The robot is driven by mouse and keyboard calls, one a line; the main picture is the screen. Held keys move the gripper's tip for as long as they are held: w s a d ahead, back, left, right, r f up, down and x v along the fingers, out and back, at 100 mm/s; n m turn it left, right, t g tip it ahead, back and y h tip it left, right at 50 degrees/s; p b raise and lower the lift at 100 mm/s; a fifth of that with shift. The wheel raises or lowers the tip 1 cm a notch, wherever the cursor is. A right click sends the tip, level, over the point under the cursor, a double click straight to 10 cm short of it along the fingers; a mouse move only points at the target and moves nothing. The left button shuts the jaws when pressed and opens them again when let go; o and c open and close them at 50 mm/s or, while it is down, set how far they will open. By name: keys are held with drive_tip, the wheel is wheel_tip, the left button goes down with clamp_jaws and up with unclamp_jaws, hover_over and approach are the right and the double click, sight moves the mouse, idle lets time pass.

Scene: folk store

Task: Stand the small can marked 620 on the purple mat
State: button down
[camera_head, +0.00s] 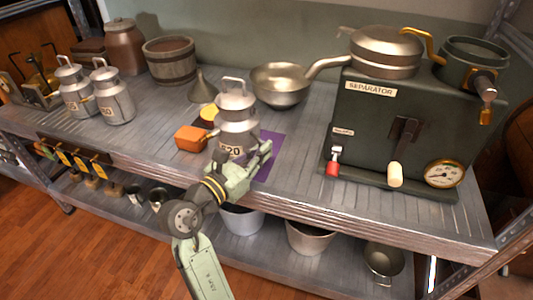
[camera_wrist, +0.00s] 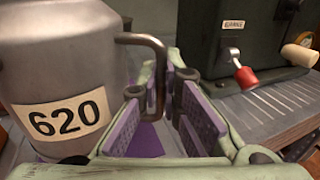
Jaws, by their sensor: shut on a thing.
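The small can marked 620 (camera_head: 237,108) is a grey metal can with a lid handle and a cream label. It stands upright over the purple mat (camera_head: 269,148); whether its base touches the mat is hidden by my gripper. My gripper (camera_head: 258,156) is at the can's right front side. In the wrist view the can (camera_wrist: 62,45) fills the left, and its side handle (camera_wrist: 155,62) runs down between the purple-padded fingers of my gripper (camera_wrist: 168,105), which are shut on it. A strip of the mat (camera_wrist: 150,138) shows below.
The dark separator (camera_head: 405,125) with a red-knobbed lever is at right. Two similar cans (camera_head: 112,98) stand at far left.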

drive_tip(key=shift+w+d+f, duration=0.25)
drive_tip(key=shift+w+f, duration=0.2)
drive_tip(key=shift+f, duration=0.15)
drive_tip(key=shift+w+d+f, duration=0.25)
drive_tip(key=shift+w+f, duration=0.2)
drive_tip(key=shift+f, duration=0.15)
drive_tip(key=shift+w+d+f, duration=0.25)
drive_tip(key=shift+w+f, duration=0.2)
drive_tip(key=shift+f, duration=0.15)
drive_tip(key=c, duration=2.2)
unclamp_jaws()
drive_tip(key=shift+f, duration=0.2)
drive_tip(key=o, duration=0.4)
drive_tip(key=shift+r, duration=0.1)
